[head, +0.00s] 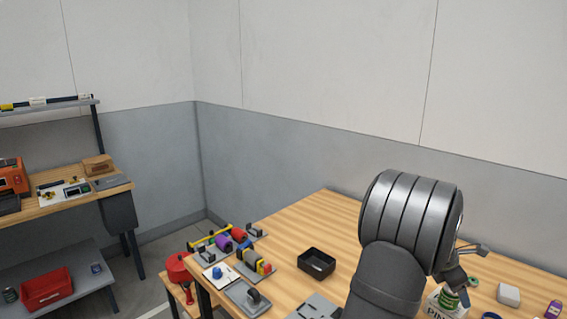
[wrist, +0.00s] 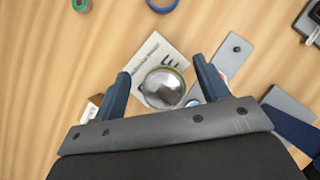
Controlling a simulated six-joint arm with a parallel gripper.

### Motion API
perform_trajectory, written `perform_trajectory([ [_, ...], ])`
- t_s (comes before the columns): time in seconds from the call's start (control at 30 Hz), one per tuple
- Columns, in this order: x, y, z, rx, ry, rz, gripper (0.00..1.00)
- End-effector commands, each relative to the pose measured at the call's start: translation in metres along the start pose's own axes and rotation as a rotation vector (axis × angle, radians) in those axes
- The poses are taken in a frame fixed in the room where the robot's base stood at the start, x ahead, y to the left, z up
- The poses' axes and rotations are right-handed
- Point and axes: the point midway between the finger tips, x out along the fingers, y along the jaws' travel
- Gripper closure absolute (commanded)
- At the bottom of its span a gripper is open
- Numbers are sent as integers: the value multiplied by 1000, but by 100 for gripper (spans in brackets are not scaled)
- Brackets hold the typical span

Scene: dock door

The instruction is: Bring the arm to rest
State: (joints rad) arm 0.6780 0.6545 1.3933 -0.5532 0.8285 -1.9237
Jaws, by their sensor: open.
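My arm rises at the right of the head view, and my gripper (head: 472,268) is partly hidden behind its thick ribbed link. In the wrist view my gripper (wrist: 161,68) is open, with its two dark blue fingers apart. A round can with a shiny silver top (wrist: 163,88) shows between the fingers in that picture; I see no finger closed on it. Behind the can is a white printed card (wrist: 158,52).
The wooden bench (head: 300,222) carries a black tray (head: 316,263), a white block (head: 508,294), a purple bottle (head: 553,309) and several tools at its left end. A white labelled holder (head: 434,304) stands beside my arm. A second bench (head: 60,199) is far left.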

Motion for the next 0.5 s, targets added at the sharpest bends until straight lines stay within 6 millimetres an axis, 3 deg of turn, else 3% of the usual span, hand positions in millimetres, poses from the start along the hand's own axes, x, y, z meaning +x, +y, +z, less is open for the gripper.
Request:
perform_trajectory([
  [0.27,29,-1,-17,-2,3,-2,32],
  [0.5,-26,1,-16,-1,-3,4,32],
])
